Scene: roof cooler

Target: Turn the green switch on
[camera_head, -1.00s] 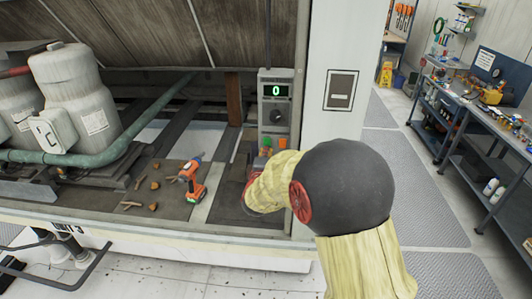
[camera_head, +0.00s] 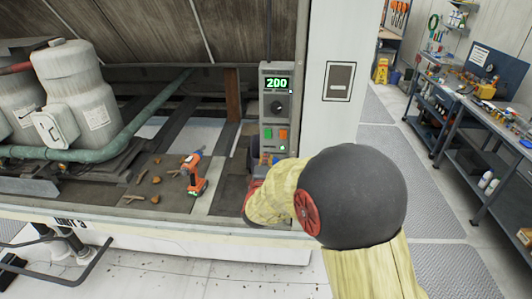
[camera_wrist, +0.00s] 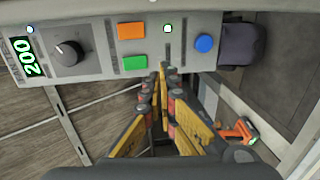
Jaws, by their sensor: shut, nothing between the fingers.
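The green switch (camera_wrist: 133,62) sits on the grey control box (camera_head: 275,75), beside an orange switch (camera_wrist: 131,30); it also shows in the head view (camera_head: 268,133). The box's display (camera_head: 277,83) reads 200 in green. A small green light (camera_wrist: 167,28) is lit, and a blue button (camera_wrist: 204,43) is beside it. My gripper (camera_wrist: 163,70) is shut and empty, its tips close to the panel and to the right of the green switch in the wrist view. They look apart from the switch. In the head view my arm hides most of the gripper.
A black knob (camera_wrist: 67,53) is on the same panel. An orange drill (camera_head: 194,173) and loose debris lie on the unit floor to the left. A white pillar (camera_head: 336,120) stands right of the box. A pipe (camera_head: 120,145) runs behind.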

